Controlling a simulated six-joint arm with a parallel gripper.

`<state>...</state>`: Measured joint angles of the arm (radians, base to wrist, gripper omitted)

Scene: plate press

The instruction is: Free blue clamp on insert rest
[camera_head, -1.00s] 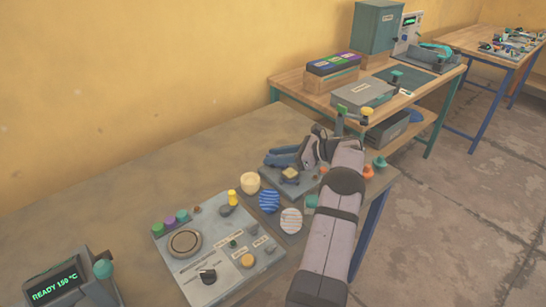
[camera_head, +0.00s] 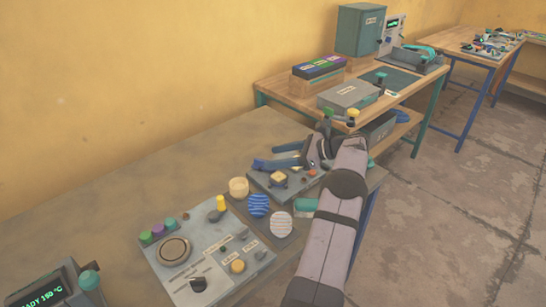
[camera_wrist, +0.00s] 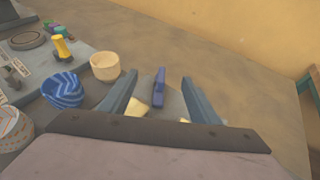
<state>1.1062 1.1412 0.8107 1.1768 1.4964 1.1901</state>
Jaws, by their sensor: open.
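The blue clamp (camera_wrist: 160,88) stands upright between my spread fingers in the wrist view, with a gap on both sides. In the head view a small blue part of it (camera_head: 258,164) shows at the tip of the nearer finger. It sits on the grey plate of the insert rest (camera_head: 262,188). My gripper (camera_head: 271,156) is open above this plate, and its fingertips also show in the wrist view (camera_wrist: 160,76). A yellow block (camera_head: 279,179) on a dark base is on the plate, nearer the camera. The fingers hide parts of the plate.
A cream cup (camera_head: 238,187), a blue striped cup (camera_head: 258,205) and an orange striped cup (camera_head: 281,224) stand left of and below the plate. A control panel (camera_head: 190,285) with knobs lies further left. The table behind the plate is clear.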

